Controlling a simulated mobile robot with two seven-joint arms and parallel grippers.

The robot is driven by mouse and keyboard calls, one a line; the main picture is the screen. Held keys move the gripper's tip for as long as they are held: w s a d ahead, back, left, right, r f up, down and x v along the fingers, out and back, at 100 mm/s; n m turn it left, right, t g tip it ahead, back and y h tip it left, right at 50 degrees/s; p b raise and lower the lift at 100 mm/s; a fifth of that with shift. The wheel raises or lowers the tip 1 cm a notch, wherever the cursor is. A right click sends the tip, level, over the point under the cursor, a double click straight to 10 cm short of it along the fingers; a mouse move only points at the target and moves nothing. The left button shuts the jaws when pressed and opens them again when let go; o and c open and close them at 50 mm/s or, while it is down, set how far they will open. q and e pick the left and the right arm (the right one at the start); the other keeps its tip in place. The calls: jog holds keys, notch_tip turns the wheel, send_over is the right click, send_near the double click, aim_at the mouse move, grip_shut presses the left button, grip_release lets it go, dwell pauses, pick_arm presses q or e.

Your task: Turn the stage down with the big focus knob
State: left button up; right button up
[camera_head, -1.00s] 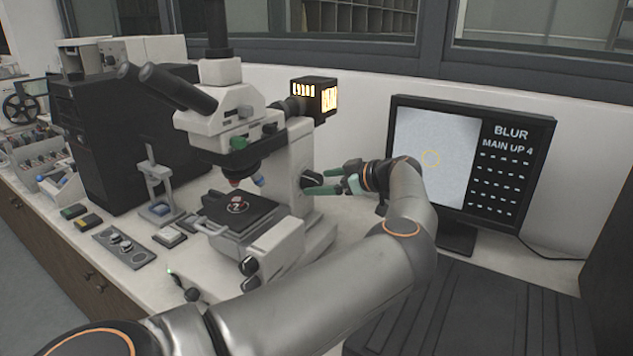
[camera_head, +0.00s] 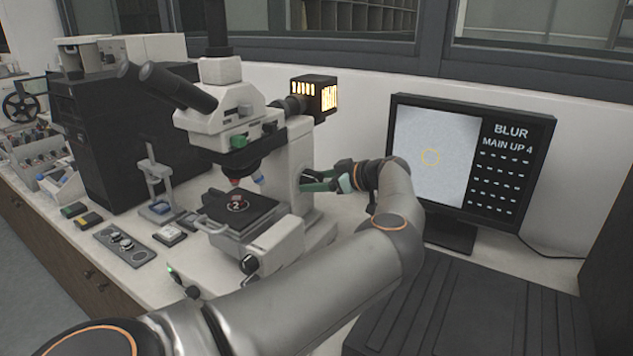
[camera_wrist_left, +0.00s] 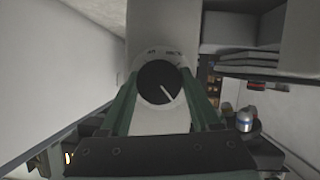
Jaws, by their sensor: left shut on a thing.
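The microscope (camera_head: 295,155) stands on the white bench, with a dark stage (camera_head: 258,212) under its objectives. A small piece marked 2 (camera_head: 237,205) sits on the stage. The big focus knob (camera_wrist_left: 160,83) is a black dial with a white pointer line in the left wrist view. The pointer slants down to the right. My left gripper (camera_head: 314,183) reaches the right side of the microscope body and is shut on this knob, one green finger on each side. In the head view the fingers mostly hide the knob. My right gripper is not in view.
A monitor (camera_head: 471,160) to the right reads "BLUR" and "MAIN UP 4" and shows a faint yellow ring. My left arm crosses in front of the microscope base.

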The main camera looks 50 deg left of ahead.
pick_arm(q)
jog(key=c, duration=0.5)
jog(key=shift+c, duration=0.2)
jog(key=shift+r+n+t+y+p, duration=0.15)
jog(key=shift+n+t+y+p, duration=0.25)
jog(key=shift+n+p, duration=0.65)
jog(key=shift+s+n+t+y+p, duration=0.1)
jog(key=shift+n+t+y+p, duration=0.2)
jog(key=shift+n+t+p, duration=0.35)
jog(key=shift+f+n+t, duration=0.25)
jog(key=shift+n+t, duration=0.1)
jog(key=shift+n, duration=0.45)
jog(key=shift+f+n+y+b, duration=0.1)
jog(key=shift+n+y+b, duration=0.4)
jog(key=shift+n, duration=0.2)
jog(key=shift+n+t+y+b, duration=0.65)
jog(key=shift+n+b, duration=0.5)
jog(key=shift+n, duration=0.35)
